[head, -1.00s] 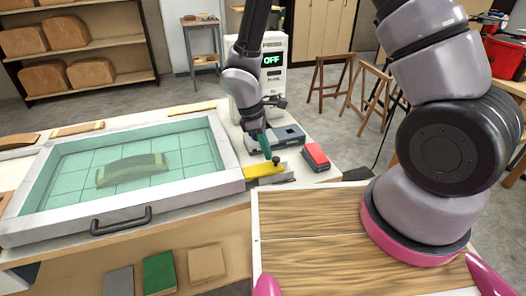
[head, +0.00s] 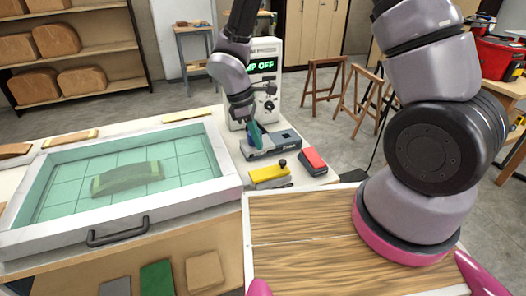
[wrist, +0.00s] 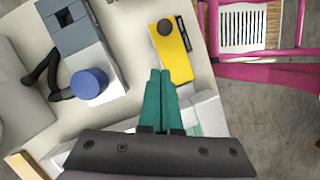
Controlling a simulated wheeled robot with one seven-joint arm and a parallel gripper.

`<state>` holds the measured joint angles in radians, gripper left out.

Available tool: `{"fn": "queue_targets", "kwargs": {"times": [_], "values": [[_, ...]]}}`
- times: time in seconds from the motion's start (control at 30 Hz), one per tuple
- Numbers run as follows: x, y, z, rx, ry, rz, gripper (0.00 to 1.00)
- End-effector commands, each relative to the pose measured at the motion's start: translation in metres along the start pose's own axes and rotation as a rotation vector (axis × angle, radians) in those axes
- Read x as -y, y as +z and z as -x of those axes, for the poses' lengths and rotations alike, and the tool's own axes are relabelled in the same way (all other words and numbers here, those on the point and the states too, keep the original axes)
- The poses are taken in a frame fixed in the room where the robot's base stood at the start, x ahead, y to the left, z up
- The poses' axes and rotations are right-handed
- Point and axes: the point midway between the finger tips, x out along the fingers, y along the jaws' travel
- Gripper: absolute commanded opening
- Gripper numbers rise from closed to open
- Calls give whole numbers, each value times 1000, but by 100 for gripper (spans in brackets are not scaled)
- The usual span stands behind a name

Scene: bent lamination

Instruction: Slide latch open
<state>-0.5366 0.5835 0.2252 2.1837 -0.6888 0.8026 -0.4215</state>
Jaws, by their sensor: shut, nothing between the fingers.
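The latch appears to be the yellow block (head: 270,175) with a dark round knob (head: 283,162) at its right end, on a low grey base at the right of the framed press. In the wrist view the yellow block (wrist: 175,60) lies just beyond my fingertips, and its knob (wrist: 166,27) is at the far end. My gripper (head: 256,143) has teal fingers, shut and empty. In the head view it hangs behind the yellow block, in front of a grey unit. The fingers (wrist: 160,73) also show in the wrist view. They appear apart from the knob.
The press frame (head: 228,185) with a teal sheet over a curved piece fills the left. The grey unit (head: 286,139) has a blue knob (wrist: 88,83) in the wrist view. A red-topped box (head: 313,159) stands right of the latch. A pump reading OFF (head: 265,85) stands behind.

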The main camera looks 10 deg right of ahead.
Motion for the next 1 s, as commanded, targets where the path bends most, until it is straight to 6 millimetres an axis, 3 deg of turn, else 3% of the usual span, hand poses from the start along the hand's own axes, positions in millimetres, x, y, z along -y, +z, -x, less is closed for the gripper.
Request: {"fn": "queue_targets", "kwargs": {"times": [0.1, 0.3, 0.77, 0.87, 1.0], "values": [[0, -2, 27, -4, 2, -1, 0], [0, -1, 54, -2, 1, 1, 0], [0, -1, 62, -1, -1, 0, 0], [-4, 6, 68, -13, 2, -35, 0], [-18, 36, 98, -69, 15, -195, 0]]}}
